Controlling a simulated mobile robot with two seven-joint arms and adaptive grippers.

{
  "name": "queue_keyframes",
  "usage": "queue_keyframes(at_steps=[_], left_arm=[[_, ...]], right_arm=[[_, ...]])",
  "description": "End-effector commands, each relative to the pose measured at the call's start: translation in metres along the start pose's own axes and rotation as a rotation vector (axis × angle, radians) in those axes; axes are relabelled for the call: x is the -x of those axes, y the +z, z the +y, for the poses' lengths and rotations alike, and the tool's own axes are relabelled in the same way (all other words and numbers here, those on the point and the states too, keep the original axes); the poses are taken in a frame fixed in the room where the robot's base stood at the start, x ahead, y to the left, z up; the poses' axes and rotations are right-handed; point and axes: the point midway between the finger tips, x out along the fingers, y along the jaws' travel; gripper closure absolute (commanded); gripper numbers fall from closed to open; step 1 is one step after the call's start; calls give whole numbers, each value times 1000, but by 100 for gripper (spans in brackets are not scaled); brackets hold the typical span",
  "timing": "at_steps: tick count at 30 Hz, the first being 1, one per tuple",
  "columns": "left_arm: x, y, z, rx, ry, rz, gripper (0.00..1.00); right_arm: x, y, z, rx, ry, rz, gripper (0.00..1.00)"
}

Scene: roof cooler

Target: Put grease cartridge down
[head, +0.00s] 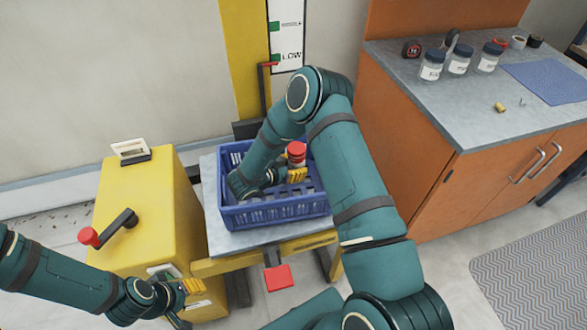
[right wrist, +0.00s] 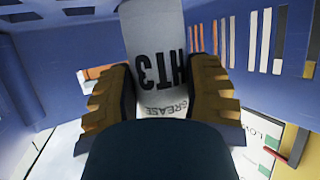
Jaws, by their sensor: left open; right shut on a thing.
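The grease cartridge is white with black "HT3" and "GREASE" lettering in the right wrist view (right wrist: 156,45). In the head view its red cap (head: 296,150) shows above my right gripper (head: 297,174). The right gripper is shut on the cartridge, with a yellow finger on either side of it in the right wrist view (right wrist: 162,92). They are inside or just over the blue crate (head: 275,214). Whether the cartridge's base touches the crate floor is hidden. My left gripper (head: 190,290) is open and empty by the yellow cabinet.
The crate stands on a grey-topped yellow lift table (head: 212,205) with a red pedal (head: 278,278). A yellow cabinet (head: 140,185) with a red-knobbed crank (head: 90,236) stands left. An orange workbench (head: 430,105) with jars (head: 459,62) and a blue mat (head: 545,80) is right.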

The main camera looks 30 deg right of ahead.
Motion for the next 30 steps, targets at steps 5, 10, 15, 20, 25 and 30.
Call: queue_keyframes(at_steps=[5,10,15,20,25,30], left_arm=[[-1,0,0,0,0,1,53],[-2,0,-1,0,0,1,53],[-2,0,-1,0,0,1,53],[-2,0,-1,0,0,1,53],[-1,0,0,0,0,1,53],[4,0,1,0,0,-1,53]], right_arm=[[-1,2,-1,-3,-1,3,91],[-2,4,-1,-2,-1,3,91],[-2,6,0,0,0,1,19],[-2,6,0,0,0,1,19],[-2,3,0,-1,0,1,19],[18,2,-1,2,-4,0,19]])
